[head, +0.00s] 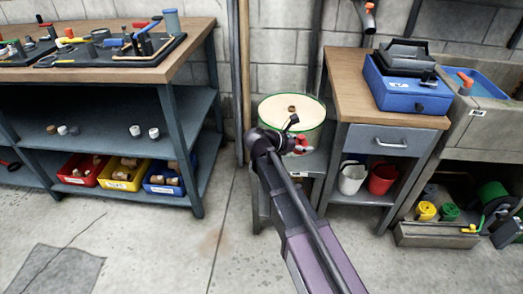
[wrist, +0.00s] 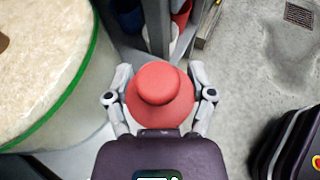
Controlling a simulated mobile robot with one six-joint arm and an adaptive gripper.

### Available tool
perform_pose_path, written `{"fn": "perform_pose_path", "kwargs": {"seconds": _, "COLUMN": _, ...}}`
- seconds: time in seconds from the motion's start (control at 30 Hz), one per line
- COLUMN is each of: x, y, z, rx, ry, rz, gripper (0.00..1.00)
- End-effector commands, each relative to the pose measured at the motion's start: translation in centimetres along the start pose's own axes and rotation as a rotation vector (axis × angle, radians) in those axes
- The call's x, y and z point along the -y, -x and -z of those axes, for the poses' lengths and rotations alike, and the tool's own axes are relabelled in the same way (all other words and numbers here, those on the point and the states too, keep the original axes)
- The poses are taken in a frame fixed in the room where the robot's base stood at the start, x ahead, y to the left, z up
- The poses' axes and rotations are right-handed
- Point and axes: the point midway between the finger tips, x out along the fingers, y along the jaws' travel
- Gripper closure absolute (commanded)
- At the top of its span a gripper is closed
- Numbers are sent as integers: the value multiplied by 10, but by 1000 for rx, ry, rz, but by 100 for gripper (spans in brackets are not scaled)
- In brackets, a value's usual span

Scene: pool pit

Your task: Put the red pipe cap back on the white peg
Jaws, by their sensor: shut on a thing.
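The red pipe cap (wrist: 160,97) is round, with a smaller raised knob on top. In the wrist view it sits between the two fingers of my gripper (wrist: 160,76), which is shut on it. In the head view the red cap (head: 301,142) shows at the end of my dark arm, in front of the green-rimmed drum. My gripper is partly hidden there by the arm. I cannot make out a white peg in either view; the cap and arm hide what lies under them.
The cream-topped, green-rimmed drum (head: 272,109) stands on a low grey stand (head: 314,163), close left of the cap in the wrist view. A wooden-topped cabinet (head: 345,103) stands right of it, with a white bucket (head: 352,178) and red bucket (head: 381,179) below.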

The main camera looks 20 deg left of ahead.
Motion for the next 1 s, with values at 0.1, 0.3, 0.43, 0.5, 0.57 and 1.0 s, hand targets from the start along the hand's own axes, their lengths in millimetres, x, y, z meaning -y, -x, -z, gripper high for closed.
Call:
{"fn": "perform_pose_path", "kwargs": {"seconds": 0.1, "x": -44, "y": 18, "z": 34, "rx": 1, "ry": 24, "rz": -54, "gripper": 76}}
{"fn": "perform_pose_path", "kwargs": {"seconds": 0.3, "x": -92, "y": 51, "z": 71, "rx": 1, "ry": 55, "rz": -128, "gripper": 76}}
{"fn": "perform_pose_path", "kwargs": {"seconds": 0.43, "x": -111, "y": 66, "z": 86, "rx": 2, "ry": 68, "rz": -159, "gripper": 76}}
{"fn": "perform_pose_path", "kwargs": {"seconds": 0.5, "x": -117, "y": 72, "z": 90, "rx": 2, "ry": 73, "rz": -170, "gripper": 76}}
{"fn": "perform_pose_path", "kwargs": {"seconds": 0.57, "x": -120, "y": 76, "z": 93, "rx": 2, "ry": 76, "rz": -176, "gripper": 76}}
{"fn": "perform_pose_path", "kwargs": {"seconds": 1.0, "x": -122, "y": 78, "z": 94, "rx": 2, "ry": 78, "rz": -180, "gripper": 76}}
